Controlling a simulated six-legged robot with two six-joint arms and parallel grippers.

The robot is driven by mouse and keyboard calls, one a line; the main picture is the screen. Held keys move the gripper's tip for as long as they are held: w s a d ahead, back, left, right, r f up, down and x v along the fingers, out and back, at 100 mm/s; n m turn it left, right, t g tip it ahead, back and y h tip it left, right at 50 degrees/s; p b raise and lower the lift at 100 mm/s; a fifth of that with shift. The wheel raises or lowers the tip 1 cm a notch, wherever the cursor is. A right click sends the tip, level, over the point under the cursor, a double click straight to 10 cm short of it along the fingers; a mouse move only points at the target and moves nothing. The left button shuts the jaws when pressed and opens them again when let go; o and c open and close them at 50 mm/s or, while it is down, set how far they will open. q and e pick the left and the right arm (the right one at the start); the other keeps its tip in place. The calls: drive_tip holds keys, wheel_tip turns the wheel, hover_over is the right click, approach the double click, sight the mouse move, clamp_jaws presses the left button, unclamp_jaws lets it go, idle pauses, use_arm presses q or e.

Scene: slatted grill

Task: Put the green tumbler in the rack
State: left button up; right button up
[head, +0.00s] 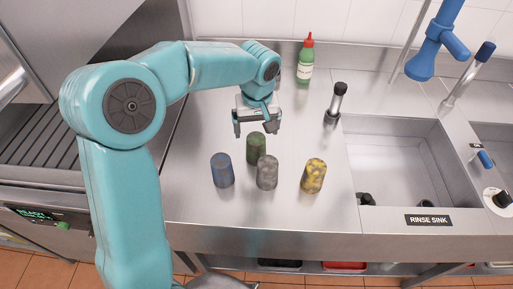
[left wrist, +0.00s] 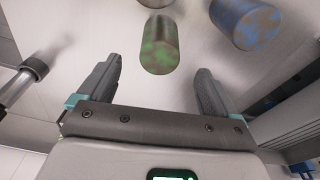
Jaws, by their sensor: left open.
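The green tumbler (head: 256,149) stands on the steel counter in the head view, behind a grey tumbler. A speckled green tumbler shows in the left wrist view (left wrist: 160,46), beyond and between the fingertips and apart from them. My left gripper (head: 257,124) is open and empty just behind the green tumbler; its two fingers also show in the left wrist view (left wrist: 158,82). My right gripper is not in view. I see no rack that I can make out for certain.
A blue tumbler (head: 222,170), a grey tumbler (head: 267,172) and a yellow tumbler (head: 313,176) stand close by. A green bottle with red cap (head: 305,66) and a dark-topped cylinder (head: 335,104) stand farther back. The rinse sink (head: 395,160) is at right.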

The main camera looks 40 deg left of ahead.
sight(256, 139)
use_arm(q)
drive_tip(key=f, duration=0.3)
drive_tip(key=shift+a, duration=0.25)
drive_tip(key=shift+w+d+f, duration=0.1)
drive_tip(key=shift+d+f, duration=0.1)
drive_tip(key=shift+f, duration=0.35)
drive_tip(key=f, duration=0.1)
drive_tip(key=f+p, duration=0.1)
drive_tip(key=f, duration=0.2)
drive_tip(key=shift+w+a+p, duration=0.15)
drive_tip(key=shift+a+p, duration=0.15)
drive_tip(key=shift+w+f, duration=0.1)
drive_tip(key=shift+f, duration=0.4)
drive_tip(key=c, duration=1.2)
wheel_tip(256, 139, up, 19)
drive_tip(key=shift+r+b, duration=0.1)
drive_tip(key=shift+b, duration=0.25)
drive_tip(key=shift+c, duration=0.2)
drive_tip(key=shift+r, duration=0.4)
